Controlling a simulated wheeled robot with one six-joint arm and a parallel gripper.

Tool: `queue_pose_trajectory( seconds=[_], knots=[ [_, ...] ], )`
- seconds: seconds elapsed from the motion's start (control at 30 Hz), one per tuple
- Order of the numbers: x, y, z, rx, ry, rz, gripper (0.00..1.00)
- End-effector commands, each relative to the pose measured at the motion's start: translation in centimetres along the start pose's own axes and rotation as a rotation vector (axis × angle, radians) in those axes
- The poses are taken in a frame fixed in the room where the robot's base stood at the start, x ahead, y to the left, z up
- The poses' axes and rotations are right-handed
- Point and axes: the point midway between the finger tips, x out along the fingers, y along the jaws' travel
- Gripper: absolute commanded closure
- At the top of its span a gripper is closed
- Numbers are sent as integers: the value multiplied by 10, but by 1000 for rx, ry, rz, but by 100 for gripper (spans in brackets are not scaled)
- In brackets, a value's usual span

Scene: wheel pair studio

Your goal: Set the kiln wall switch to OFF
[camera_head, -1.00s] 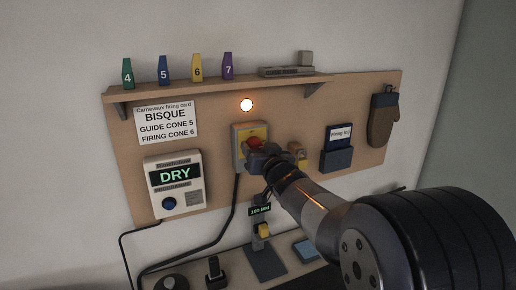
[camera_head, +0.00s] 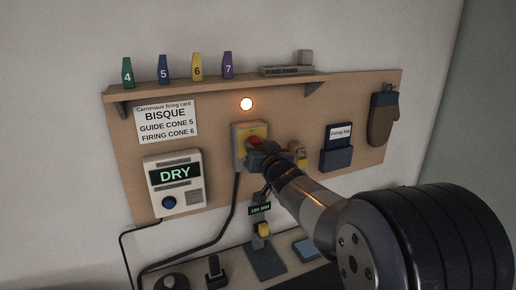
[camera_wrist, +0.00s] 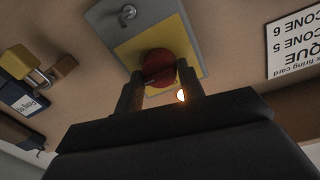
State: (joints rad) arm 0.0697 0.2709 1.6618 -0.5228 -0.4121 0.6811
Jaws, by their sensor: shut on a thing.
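The kiln wall switch (camera_head: 237,146) is a grey box with a yellow face, mounted on the brown pegboard-like panel. Its red rotary handle (camera_wrist: 158,66) shows in the wrist view, on the yellow plate. My gripper (camera_wrist: 160,86) is shut on the red handle, with one dark finger on each side of it. In the head view my gripper (camera_head: 258,149) covers much of the handle. I cannot read any ON or OFF marking or tell the handle's exact setting. A round lamp (camera_head: 246,104) above the switch glows.
A DRY display box (camera_head: 174,184) hangs left of the switch. A shelf (camera_head: 215,88) with numbered cones runs above. A log holder (camera_head: 336,159) and mitt (camera_head: 381,120) are to the right.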

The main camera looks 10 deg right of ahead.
Motion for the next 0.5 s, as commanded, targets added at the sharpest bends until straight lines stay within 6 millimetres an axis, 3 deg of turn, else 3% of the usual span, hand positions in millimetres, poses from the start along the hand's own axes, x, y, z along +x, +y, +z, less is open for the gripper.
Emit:
queue_pose_trajectory(
  seconds=[0.27,0.5],
  knots=[
    [0,0,2,-58,4,-1,86],
    [0,0,4,-218,15,-3,86]
  ],
)
